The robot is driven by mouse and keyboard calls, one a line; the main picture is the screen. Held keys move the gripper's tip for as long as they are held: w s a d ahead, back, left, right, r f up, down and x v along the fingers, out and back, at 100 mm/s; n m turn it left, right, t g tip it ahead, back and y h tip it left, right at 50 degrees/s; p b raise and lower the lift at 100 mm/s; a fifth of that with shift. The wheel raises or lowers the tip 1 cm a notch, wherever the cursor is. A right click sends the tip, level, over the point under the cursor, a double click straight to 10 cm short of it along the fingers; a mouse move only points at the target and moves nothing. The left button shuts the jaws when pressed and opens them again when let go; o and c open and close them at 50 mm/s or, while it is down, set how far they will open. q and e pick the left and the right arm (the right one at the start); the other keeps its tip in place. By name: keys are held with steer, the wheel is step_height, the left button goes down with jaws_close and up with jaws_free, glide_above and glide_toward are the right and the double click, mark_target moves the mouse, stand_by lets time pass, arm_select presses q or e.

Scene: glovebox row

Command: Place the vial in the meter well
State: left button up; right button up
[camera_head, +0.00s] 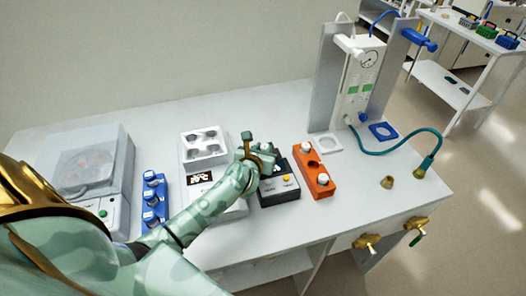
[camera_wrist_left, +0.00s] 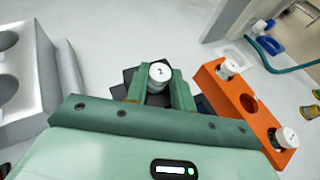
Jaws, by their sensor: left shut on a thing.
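My left gripper (camera_head: 257,152) is shut on a vial with a white cap (camera_wrist_left: 159,71), marked with what looks like a 2, seen from above between the fingers in the left wrist view. In the head view the gripper is over the back part of a dark meter box (camera_head: 278,188) with a yellow button. The meter's well is hidden, and I cannot tell whether the vial's lower end is in it. My right gripper is not in view.
An orange rack (camera_head: 322,182) right of the meter holds two white-capped vials with an empty hole between them. A white block with round wells (camera_head: 204,146) is on the left, beside a blue rack (camera_head: 154,200). A teal hose (camera_head: 412,132) lies at the right.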

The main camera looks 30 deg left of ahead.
arm_select(q)
steer(key=shift+f, duration=0.1)
steer(key=o, duration=1)
steer(key=shift+s+r, duration=0.1)
steer(key=shift+r, duration=0.15)
steer(key=p+v, duration=0.2)
steer(key=v, duration=1)
steer(key=shift+f, duration=0.1)
